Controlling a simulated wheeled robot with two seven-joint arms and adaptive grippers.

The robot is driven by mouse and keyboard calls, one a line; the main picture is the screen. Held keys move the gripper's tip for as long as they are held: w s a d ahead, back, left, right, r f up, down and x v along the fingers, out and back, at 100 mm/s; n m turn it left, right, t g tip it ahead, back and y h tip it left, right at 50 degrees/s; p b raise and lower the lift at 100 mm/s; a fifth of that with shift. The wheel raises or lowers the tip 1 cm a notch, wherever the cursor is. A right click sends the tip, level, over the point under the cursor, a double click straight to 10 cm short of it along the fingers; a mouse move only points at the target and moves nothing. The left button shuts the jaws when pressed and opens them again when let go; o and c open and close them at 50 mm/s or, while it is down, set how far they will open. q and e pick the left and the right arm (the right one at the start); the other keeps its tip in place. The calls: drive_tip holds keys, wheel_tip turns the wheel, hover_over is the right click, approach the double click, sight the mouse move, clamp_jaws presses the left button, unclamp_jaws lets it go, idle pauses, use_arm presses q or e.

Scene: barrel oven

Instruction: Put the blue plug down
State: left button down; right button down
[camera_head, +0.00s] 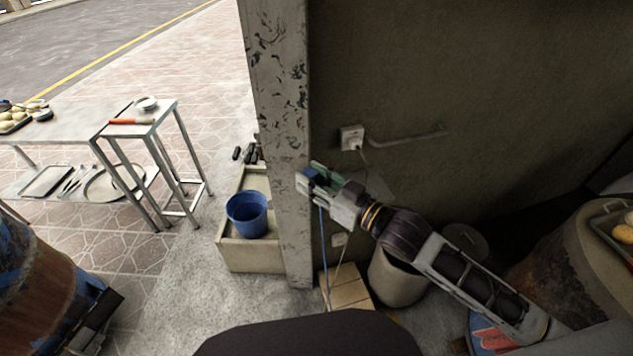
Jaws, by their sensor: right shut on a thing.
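My right gripper (318,182) reaches in from the lower right and is shut on the blue plug (309,173). It holds the plug in the air in front of the concrete pillar. A blue cord (323,250) hangs down from the gripper towards a cardboard box (345,290) on the ground. The gripper's fingers hide part of the plug. A white wall socket (351,137) with a cord in it is on the dark wall, above and right of the gripper. My left gripper is not in view.
The pillar (279,90) stands directly behind the gripper. A blue bucket (247,214) sits in a concrete basin (256,258) at its left. A bin (396,278) stands below my right arm. A metal table (75,124) with trays is at left. Barrels flank both sides.

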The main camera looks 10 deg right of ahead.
drive_tip(key=shift+w+a+f, duration=0.1)
drive_tip(key=shift+a, duration=0.1)
idle(0.5)
drive_tip(key=shift+w+a+f+n+g+y, duration=0.3)
drive_tip(key=shift+n+g+y, duration=0.1)
drive_tip(key=shift+y, duration=0.1)
drive_tip(key=shift+w+f, duration=0.2)
drive_tip(key=shift+f, duration=0.05)
drive_tip(key=shift+w+a+f+n+g+y, duration=0.3)
drive_tip(key=shift+a+f+n+g+y, duration=0.15)
drive_tip(key=shift+a+n+g+y, duration=0.2)
drive_tip(key=shift+w+a+f+n+g+y, duration=0.35)
drive_tip(key=shift+w+a+f+g, duration=0.1)
drive_tip(key=shift+f+g, duration=0.15)
drive_tip(key=shift+w+a+f+n+g, duration=0.15)
drive_tip(key=shift+w+f+n+g, duration=0.15)
drive_tip(key=shift+w+f+g, duration=0.05)
